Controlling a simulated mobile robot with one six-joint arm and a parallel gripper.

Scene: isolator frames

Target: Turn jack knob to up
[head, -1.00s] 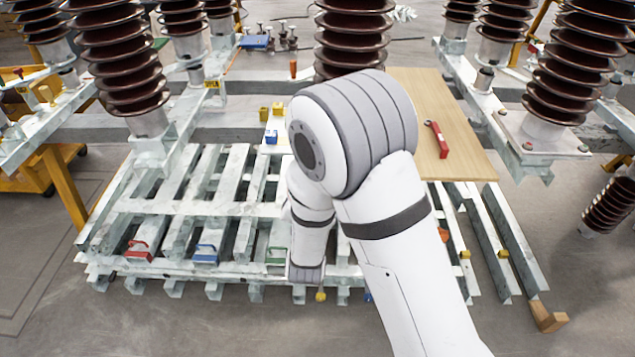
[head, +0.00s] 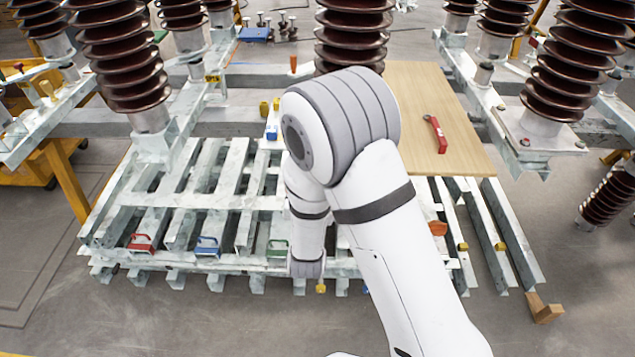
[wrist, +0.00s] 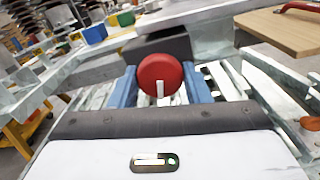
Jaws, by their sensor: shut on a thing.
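The red round jack knob (wrist: 160,74) shows in the middle of the wrist view, with a short white mark standing upright on its lower part. My gripper (wrist: 160,88) has a blue finger on each side of the knob and is shut on it. In the head view my arm hides the knob and the gripper's fingers.
A wooden board (head: 420,85) with a red-handled tool (head: 436,134) lies to the right of my arm. Red (head: 140,243), blue (head: 207,246) and green (head: 278,248) handles line the front of the metal frame (head: 190,200). Brown ribbed insulators stand behind.

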